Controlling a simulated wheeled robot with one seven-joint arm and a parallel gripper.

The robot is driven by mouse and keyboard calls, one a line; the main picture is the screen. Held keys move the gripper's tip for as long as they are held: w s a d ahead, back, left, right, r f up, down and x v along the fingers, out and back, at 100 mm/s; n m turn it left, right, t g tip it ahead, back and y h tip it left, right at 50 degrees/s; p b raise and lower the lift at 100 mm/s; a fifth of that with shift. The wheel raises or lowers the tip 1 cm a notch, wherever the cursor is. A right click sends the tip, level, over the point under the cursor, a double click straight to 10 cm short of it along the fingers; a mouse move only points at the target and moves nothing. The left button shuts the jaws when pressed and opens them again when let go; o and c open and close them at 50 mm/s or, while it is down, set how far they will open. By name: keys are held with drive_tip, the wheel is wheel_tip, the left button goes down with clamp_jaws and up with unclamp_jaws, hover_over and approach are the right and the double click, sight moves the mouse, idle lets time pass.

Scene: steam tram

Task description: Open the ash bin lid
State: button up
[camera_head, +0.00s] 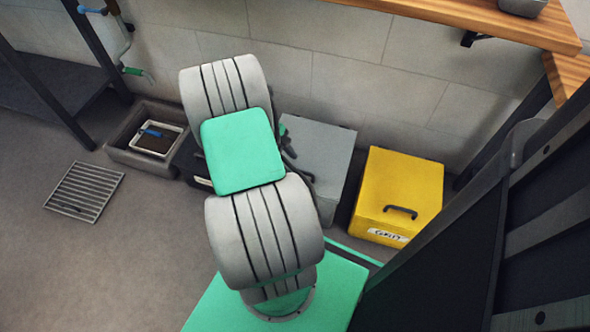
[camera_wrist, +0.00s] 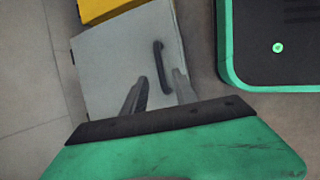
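A grey box with a flat lid, which looks like the ash bin (camera_head: 325,152), stands against the wall behind my arm. It also shows in the wrist view (camera_wrist: 105,65), where its lid (camera_wrist: 120,50) looks shut. A dark bar handle (camera_wrist: 159,62) is on the lid. My gripper (camera_wrist: 160,76) is open, with one finger on each side of the handle in the picture. I see no clear contact and cannot tell the gap in height. In the head view my arm hides most of the gripper and the handle.
A yellow box (camera_head: 408,185) with a dark handle and a white label stands just right of the grey box. A wooden shelf (camera_head: 480,15) juts out above. A grey basin (camera_head: 118,147) and a floor grate (camera_head: 84,191) are at the left.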

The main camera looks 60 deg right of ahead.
drive_tip(key=b+x, duration=0.1)
drive_tip(key=x, duration=0.4)
drive_tip(key=shift+b, duration=0.3)
drive_tip(key=shift+c, duration=0.2)
clamp_jaws()
drive_tip(key=shift+w+a, duration=0.1)
idle(0.7)
